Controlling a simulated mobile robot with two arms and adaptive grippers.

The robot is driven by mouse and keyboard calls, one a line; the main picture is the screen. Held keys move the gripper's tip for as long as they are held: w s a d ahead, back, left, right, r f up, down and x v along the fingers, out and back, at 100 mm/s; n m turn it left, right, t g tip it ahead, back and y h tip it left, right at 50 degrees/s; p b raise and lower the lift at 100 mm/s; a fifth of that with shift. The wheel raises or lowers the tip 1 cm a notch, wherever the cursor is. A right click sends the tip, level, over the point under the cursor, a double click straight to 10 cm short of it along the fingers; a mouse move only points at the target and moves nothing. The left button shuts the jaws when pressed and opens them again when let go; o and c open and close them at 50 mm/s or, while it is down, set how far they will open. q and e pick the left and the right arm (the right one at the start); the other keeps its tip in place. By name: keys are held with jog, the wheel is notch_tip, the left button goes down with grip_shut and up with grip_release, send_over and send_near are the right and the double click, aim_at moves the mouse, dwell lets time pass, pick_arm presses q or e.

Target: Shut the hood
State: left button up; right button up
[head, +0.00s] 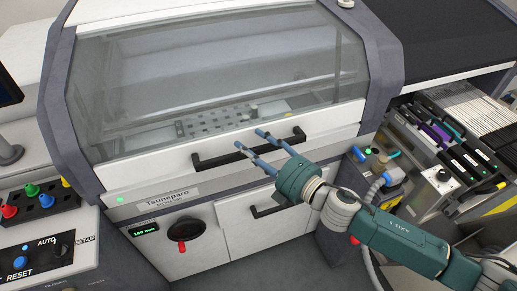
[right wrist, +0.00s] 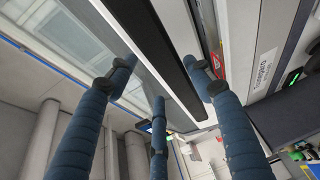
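The hood (head: 210,70) is a large clear window in a white frame on the front of the machine. It is down, with its lower white edge close along the grey front panel; I cannot tell if a thin gap is left. Its black bar handle (head: 222,158) runs across that lower edge and shows as a dark bar in the right wrist view (right wrist: 150,45). My left gripper is out of view.
Below the hood are a cabinet door with a second black handle (head: 272,209) and a red rotary switch (head: 183,231). A control panel (head: 45,262) with buttons stands at left. Feeder trolley slots (head: 440,130) and a hose connector (head: 378,165) lie at right.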

jog(key=f+v, duration=0.1)
jog(key=v, duration=1.1)
jog(key=shift+r, duration=0.45)
jog(key=shift+w, duration=0.1)
